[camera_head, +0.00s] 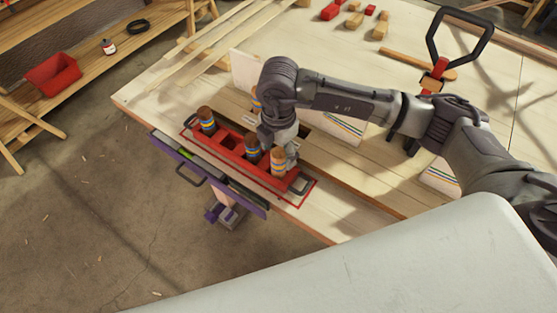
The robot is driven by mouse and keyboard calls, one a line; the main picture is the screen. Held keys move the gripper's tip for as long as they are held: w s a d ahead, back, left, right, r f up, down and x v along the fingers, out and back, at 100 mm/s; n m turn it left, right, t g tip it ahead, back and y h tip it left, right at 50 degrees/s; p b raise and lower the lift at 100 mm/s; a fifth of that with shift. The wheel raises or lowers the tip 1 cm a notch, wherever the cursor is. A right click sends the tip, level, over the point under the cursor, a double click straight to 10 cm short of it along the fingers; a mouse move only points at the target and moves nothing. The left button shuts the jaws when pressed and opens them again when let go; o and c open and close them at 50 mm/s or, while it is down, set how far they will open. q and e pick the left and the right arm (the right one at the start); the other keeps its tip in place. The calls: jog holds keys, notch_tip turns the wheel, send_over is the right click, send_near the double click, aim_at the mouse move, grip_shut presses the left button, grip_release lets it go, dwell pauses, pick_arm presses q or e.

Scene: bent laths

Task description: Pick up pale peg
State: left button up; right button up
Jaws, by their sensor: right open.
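A red rack (229,154) sits near the front-left edge of the workbench, inside a red outline. Banded pegs stand upright in it: a brown-topped peg (206,120) at the left, a dark-topped peg (252,147) right of the middle, and a lighter tan peg (278,161) near the right end. The tan one looks palest, but I cannot tell surely that it is the pale peg. My right gripper (285,150) points down over the rack's right half, close to these two pegs; its fingertips are partly hidden and contact is unclear. My left gripper is out of view.
Another banded peg (256,100) shows partly behind my right arm. Long pale laths (205,45) lie at the back left. A black-handled clamp (437,75) and small blocks stand farther back. A purple-edged drawer (205,172) juts from the bench front.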

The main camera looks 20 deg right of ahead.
notch_tip(320, 180, down, 3)
jog(key=shift+w+d+f+p, duration=0.1)
jog(key=shift+f+p, duration=0.05)
jog(key=shift+p, duration=0.5)
jog(key=shift+f, duration=0.25)
jog(key=c, duration=1.2)
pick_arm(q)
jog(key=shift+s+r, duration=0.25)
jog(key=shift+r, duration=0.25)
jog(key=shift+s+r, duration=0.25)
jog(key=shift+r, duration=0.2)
pick_arm(e)
jog(key=shift+c, duration=0.4)
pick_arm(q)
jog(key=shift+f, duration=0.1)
pick_arm(e)
jog(key=shift+r, duration=0.15)
